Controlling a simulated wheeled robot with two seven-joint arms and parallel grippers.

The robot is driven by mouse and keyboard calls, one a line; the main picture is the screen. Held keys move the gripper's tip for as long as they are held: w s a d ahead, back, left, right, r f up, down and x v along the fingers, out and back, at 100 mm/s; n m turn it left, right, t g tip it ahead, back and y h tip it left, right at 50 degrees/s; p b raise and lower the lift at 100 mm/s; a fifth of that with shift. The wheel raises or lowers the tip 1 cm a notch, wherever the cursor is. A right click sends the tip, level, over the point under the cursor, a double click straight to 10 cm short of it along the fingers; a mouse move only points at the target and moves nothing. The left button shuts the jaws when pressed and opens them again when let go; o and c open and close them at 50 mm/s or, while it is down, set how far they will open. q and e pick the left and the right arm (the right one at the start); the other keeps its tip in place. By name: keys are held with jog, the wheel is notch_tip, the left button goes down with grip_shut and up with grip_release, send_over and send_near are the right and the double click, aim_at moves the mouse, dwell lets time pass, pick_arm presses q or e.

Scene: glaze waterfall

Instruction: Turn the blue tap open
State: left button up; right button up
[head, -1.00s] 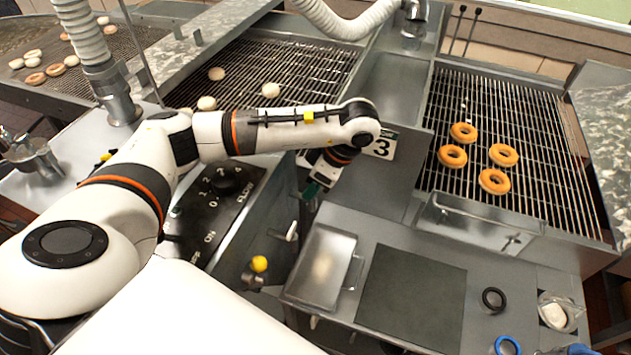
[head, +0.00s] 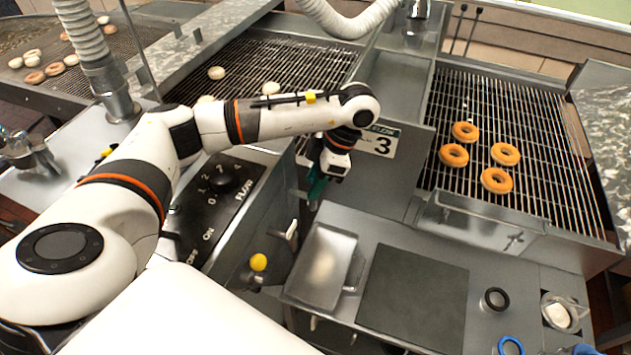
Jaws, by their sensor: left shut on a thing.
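My left arm reaches across from the left, and my left gripper (head: 322,184) points down beside the number 3 plate. It is shut on a teal-blue piece (head: 317,180), which appears to be the blue tap's handle. The jaws and wrist cover most of it, so its angle and the tap's body are hard to make out. My right gripper is not in view.
The control panel (head: 212,200) with its black knob lies left of the gripper, and the number 3 plate (head: 383,142) to its right. A yellow ball knob (head: 258,262) and steel tray (head: 322,262) are nearer. Browned rings (head: 465,131) lie on the right rack.

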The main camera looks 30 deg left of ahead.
pick_arm(q)
jog(key=n, duration=0.2)
jog(key=n+h+b, duration=0.1)
jog(key=n, duration=0.1)
jog(key=shift+w+a+g, duration=0.15)
jog(key=shift+g, duration=0.25)
jog(key=shift+a+r+n+h+b, duration=0.1)
jog(key=shift+n+h+b, duration=0.4)
jog(key=shift+n, duration=0.7)
jog(key=o, duration=0.9)
jog(key=shift+o, duration=0.2)
jog(key=a+v, duration=0.1)
jog(key=v, duration=1.1)
jog(key=shift+w+d, duration=0.15)
jog(key=shift+d, duration=0.15)
